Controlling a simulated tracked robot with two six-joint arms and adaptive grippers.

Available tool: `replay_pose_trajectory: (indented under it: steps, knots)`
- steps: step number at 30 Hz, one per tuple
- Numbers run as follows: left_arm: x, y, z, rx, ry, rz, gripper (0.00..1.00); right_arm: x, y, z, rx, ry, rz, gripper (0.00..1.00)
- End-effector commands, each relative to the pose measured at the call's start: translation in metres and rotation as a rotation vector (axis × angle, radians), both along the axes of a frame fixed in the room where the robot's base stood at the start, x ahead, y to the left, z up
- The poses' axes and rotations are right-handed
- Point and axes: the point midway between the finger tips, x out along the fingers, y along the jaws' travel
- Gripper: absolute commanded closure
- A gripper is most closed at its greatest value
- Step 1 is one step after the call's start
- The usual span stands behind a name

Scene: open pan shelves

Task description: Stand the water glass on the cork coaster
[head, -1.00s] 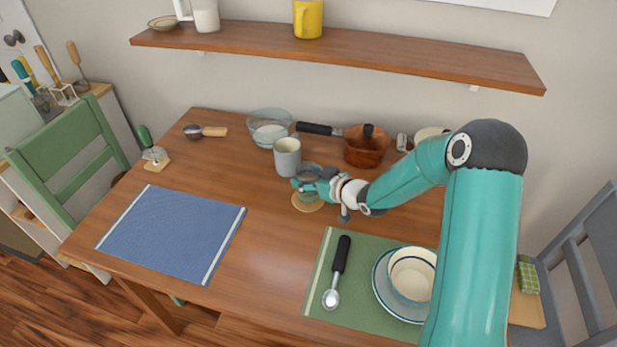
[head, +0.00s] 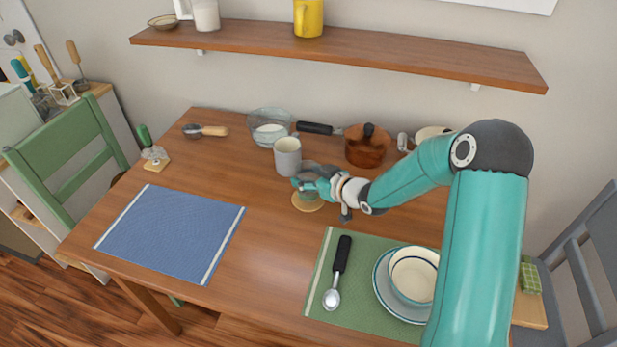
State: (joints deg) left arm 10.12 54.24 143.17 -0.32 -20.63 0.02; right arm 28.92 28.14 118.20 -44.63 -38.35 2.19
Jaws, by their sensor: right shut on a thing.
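The water glass (head: 308,171) is clear and looks upright, partly hidden by my right gripper. The round cork coaster (head: 307,204) lies on the wooden table, with the glass at or just above it; I cannot tell whether they touch. My right gripper (head: 309,184) is shut on the glass from the right side. My left gripper is not in view.
A grey mug (head: 287,157) stands close behind and left of the glass. A copper pot (head: 366,147) and glass bowls (head: 270,127) are at the back. A blue placemat (head: 172,233) lies left; a green placemat (head: 350,285) with a bowl (head: 412,274) lies in front.

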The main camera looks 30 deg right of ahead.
Motion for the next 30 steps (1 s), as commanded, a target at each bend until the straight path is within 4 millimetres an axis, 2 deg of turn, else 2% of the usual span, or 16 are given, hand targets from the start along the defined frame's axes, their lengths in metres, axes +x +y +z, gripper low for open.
replay_pose_trajectory:
  steps: [30]
  knots:
    - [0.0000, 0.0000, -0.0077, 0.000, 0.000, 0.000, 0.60, 0.0003, -0.0001, -0.0075, 0.000, -0.001, 0.000, 0.80]
